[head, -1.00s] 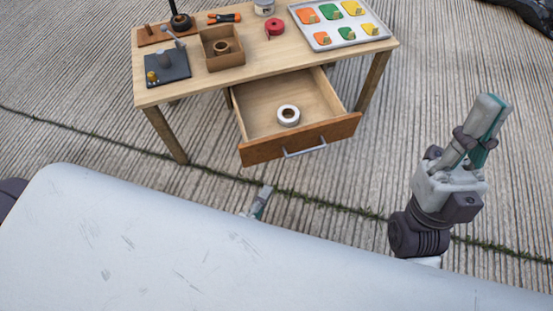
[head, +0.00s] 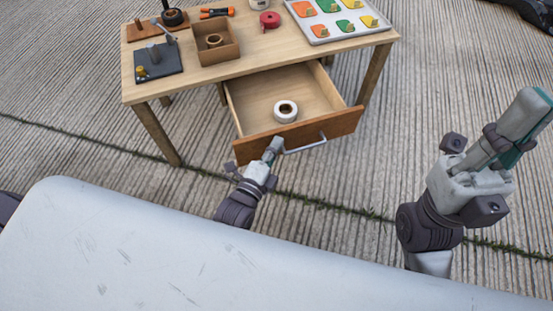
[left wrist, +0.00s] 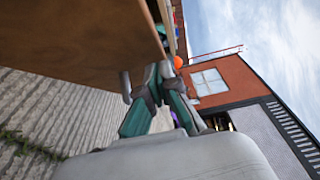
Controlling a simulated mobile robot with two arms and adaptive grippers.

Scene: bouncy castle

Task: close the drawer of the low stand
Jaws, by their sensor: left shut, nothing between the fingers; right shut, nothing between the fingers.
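The low stand (head: 225,73) is a light wooden table at the top of the head view. Its drawer (head: 262,103) is pulled out toward me, with a brown front (head: 342,126) and a grey bar handle (head: 306,147). A white tape roll (head: 285,111) lies in the drawer. My left gripper (head: 273,146) is shut and empty at the drawer front, close by the left end of the handle; I cannot tell if it touches. In the left wrist view its fingers (left wrist: 157,75) are beside the brown drawer front (left wrist: 75,40). My right gripper (head: 540,97) is shut and empty, off to the right.
Ridged ground around the stand is clear.

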